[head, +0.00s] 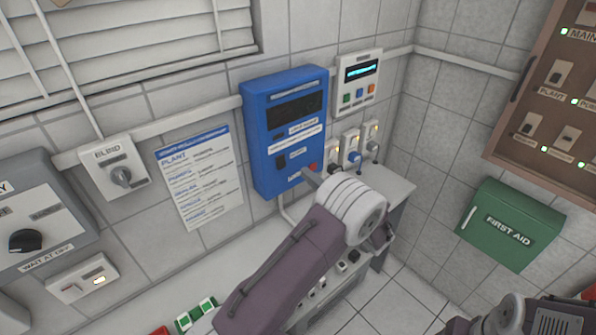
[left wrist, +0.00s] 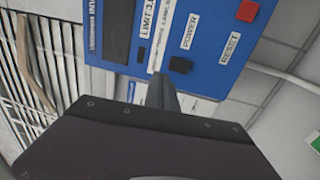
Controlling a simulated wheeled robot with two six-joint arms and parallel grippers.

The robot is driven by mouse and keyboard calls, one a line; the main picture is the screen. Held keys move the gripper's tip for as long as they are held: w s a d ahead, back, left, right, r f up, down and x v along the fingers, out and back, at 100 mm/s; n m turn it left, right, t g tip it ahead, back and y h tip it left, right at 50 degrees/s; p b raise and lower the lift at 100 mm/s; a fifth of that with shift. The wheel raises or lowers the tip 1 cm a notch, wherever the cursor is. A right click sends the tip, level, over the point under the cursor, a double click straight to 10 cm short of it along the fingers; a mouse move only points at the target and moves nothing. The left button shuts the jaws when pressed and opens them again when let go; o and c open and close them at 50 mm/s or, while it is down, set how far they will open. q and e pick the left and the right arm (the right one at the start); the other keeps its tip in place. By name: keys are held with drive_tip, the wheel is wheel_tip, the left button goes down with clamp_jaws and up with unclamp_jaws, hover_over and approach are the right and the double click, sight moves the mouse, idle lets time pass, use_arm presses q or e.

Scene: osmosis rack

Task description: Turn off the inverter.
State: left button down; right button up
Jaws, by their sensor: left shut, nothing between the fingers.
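The inverter (head: 256,135) is a blue wall box with a dark display, a black power switch (head: 281,161) and a red button (head: 313,167) on its lower front. In the left wrist view, the inverter (left wrist: 211,45) shows labels reading POWER and RESET, with the black switch (left wrist: 180,65) and the red button (left wrist: 248,10). My left gripper (head: 309,177) is shut and empty, its tips in front of the inverter's lower part. In the left wrist view, its tips (left wrist: 161,88) appear close to the black switch; I cannot tell whether they touch. My right gripper's fingers are not in view.
A white panel (head: 358,80) with a lit display hangs right of the inverter, above several small switches. A plant notice (head: 199,175) and a BLIND knob box (head: 113,167) are left. A green first aid box (head: 510,224) and brown board (head: 545,110) are right.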

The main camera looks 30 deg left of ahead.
use_arm(q)
drive_tip(key=shift+r+v, duration=0.25)
drive_tip(key=shift+v, duration=1.8)
drive_tip(key=s+a+r+n+g+b, duration=0.35)
drive_tip(key=s+a+n+g, duration=0.2)
drive_tip(key=a, duration=0.35)
drive_tip(key=s+a+f+n+g+h, duration=0.4)
drive_tip(key=s+f+n+h, duration=0.35)
drive_tip(key=s, duration=0.55)
drive_tip(key=s+d+f+n+h+b, duration=0.1)
drive_tip(key=s+d+f+n+h, duration=0.6)
drive_tip(key=f+n, duration=0.35)
drive_tip(key=w+d+f+n+t+h, duration=0.1)
drive_tip(key=w+d+n+h, duration=0.1)
drive_tip(key=d+n, duration=0.3)
drive_tip(key=w+d+f+n+t+h, duration=0.1)
drive_tip(key=d+n, duration=0.4)
drive_tip(key=n, duration=0.7)
drive_tip(key=shift+w+d+f+t+h, duration=0.3)
drive_tip(key=shift+w+d+t+h, duration=0.1)
drive_tip(key=shift+w+t, duration=0.35)
